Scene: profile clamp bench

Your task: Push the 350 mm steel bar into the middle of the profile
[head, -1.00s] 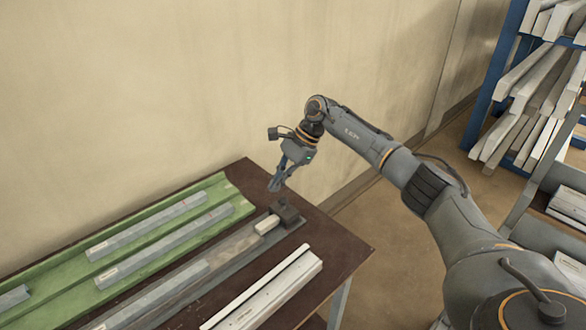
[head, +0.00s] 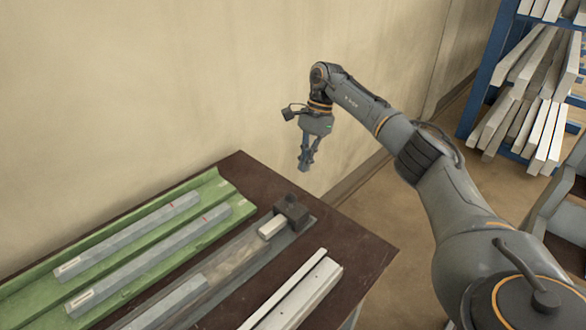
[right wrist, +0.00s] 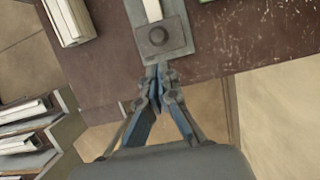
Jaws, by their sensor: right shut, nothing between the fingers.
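A grey steel bar (head: 172,304) lies in a long grey channel (head: 240,280) on the dark table, its near end cut off by the frame. A worn brown stretch separates it from a short pale piece (head: 271,227) beside a dark end block (head: 292,211). I cannot tell the bar's length. My right gripper (head: 304,167) is shut and empty, pointing down, above and beyond the end block. In the right wrist view its fingertips (right wrist: 157,70) appear just off the block's knobbed plate (right wrist: 155,38), with the pale piece (right wrist: 153,10) behind. My left gripper is not in view.
A green tray (head: 222,187) at the left holds two more grey bars (head: 130,233). A pale profile (head: 300,295) lies right of the channel. A wall stands behind the table; a blue rack (head: 490,85) with pale lengths is at the right.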

